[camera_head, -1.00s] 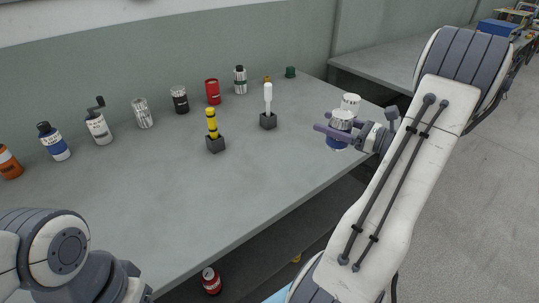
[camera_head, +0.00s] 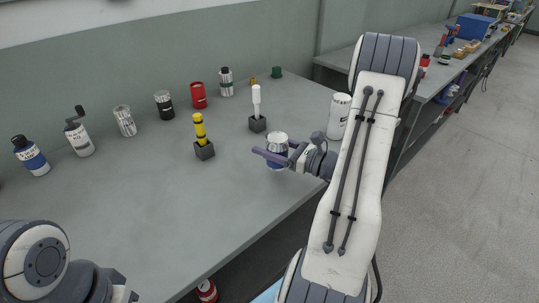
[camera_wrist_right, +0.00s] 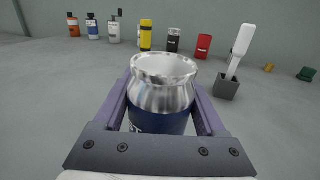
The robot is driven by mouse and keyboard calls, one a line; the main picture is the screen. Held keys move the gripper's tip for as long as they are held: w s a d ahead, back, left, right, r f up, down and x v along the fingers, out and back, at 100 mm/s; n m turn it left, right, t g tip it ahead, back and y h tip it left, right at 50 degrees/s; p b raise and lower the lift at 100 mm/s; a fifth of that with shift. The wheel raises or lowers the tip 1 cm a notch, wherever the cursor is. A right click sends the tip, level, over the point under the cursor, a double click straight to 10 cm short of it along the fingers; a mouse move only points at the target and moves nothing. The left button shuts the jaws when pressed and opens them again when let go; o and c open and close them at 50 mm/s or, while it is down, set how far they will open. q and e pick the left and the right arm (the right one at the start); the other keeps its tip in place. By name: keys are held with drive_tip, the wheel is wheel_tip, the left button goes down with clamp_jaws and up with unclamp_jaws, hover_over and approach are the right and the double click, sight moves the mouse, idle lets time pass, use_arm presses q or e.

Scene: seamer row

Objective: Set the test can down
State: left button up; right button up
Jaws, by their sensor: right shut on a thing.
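The test can, silver with a blue label and an open rim, is between the purple fingers of my right gripper (camera_head: 274,157). In the head view the can (camera_head: 276,140) is over the grey bench, near its front edge. The right wrist view shows the can (camera_wrist_right: 162,95) upright, with a finger along each side. My right gripper is shut on it. I cannot tell whether its base touches the bench, as its lower part is partly hidden. Of my left arm only links show at the lower left; its fingers are out of view.
A white can (camera_head: 339,112) stands right behind my right wrist. A white-handled tool (camera_head: 257,101) and a yellow one (camera_head: 199,128) stand in dark blocks. A red can (camera_head: 198,95), a black can (camera_head: 164,104) and several bottles line the back. The bench's middle and left front are clear.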

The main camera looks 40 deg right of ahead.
drive_tip(key=shift+f, duration=1.8)
drive_tip(key=shift+f, duration=0.1)
drive_tip(key=o, duration=1.4)
drive_tip(key=shift+o, duration=0.2)
drive_tip(key=shift+s+d, duration=0.15)
drive_tip(key=shift+s, duration=0.05)
drive_tip(key=b+v, duration=0.1)
drive_tip(key=v, duration=1)
drive_tip(key=shift+s, duration=0.3)
